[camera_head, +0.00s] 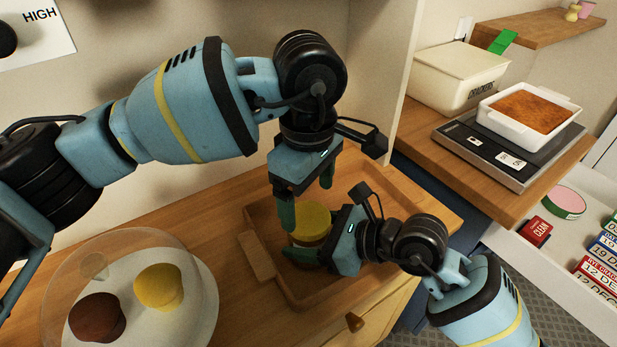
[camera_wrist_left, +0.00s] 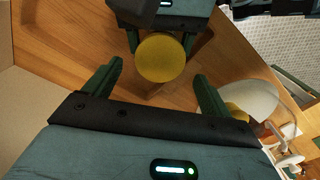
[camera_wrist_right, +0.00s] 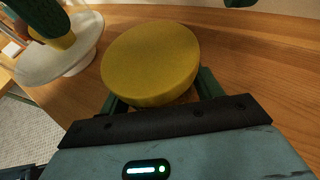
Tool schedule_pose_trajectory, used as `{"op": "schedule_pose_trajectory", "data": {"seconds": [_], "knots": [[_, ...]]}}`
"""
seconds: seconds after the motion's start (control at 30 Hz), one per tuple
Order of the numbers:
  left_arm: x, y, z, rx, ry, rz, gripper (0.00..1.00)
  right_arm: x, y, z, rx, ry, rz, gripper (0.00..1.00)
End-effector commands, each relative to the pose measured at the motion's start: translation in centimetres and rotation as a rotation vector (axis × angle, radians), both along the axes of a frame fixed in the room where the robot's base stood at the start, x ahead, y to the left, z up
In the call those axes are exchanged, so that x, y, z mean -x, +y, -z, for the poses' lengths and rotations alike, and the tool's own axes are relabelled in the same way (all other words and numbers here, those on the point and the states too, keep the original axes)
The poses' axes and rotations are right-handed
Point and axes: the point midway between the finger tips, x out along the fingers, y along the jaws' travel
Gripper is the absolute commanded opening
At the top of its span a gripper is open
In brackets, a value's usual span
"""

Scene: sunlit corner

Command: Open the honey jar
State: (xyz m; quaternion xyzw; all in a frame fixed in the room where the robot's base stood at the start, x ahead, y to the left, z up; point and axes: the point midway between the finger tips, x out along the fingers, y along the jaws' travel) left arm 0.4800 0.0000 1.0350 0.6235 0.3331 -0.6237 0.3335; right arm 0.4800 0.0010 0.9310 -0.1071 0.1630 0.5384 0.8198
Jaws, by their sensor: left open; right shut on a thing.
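The honey jar, with a round yellow lid (camera_head: 312,220), stands upright in a shallow wooden tray (camera_head: 374,262). The lid is on the jar, and it also shows in the left wrist view (camera_wrist_left: 161,58) and the right wrist view (camera_wrist_right: 150,62). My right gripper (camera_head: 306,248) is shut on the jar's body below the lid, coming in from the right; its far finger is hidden. My left gripper (camera_head: 307,200) is open above the jar, pointing down. Its two fingers (camera_wrist_left: 158,75) are spread wider than the lid, with no visible contact. Most of the jar body is hidden.
A clear dome (camera_head: 60,290) covers a plate with a yellow and a brown cake at the left. A crackers box (camera_head: 455,75) and a scale (camera_head: 510,160) bearing a white baking dish (camera_head: 490,118) stand on the right counter. An open drawer (camera_head: 540,270) holds small boxes.

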Motion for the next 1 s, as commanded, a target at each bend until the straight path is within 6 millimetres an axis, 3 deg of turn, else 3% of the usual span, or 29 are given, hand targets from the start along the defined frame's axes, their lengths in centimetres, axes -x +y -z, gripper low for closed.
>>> {"op": "schedule_pose_trajectory", "data": {"seconds": [0.3,0.7,1.0], "knots": [[0.0,0.0,4.0,-0.001,0.001,-0.001,0.84,0.0,0.0,0.1,0.0,0.002,-0.001,0.01],[0.0,0.0,4.7,0.0,0.0,-0.001,0.84,0.0,0.0,0.1,0.0,0.002,-0.001,0.01],[0.0,0.0,4.7,0.0,0.0,-0.001,0.47,0.0,0.0,0.0,0.0,0.002,-0.001,0.01]]}}
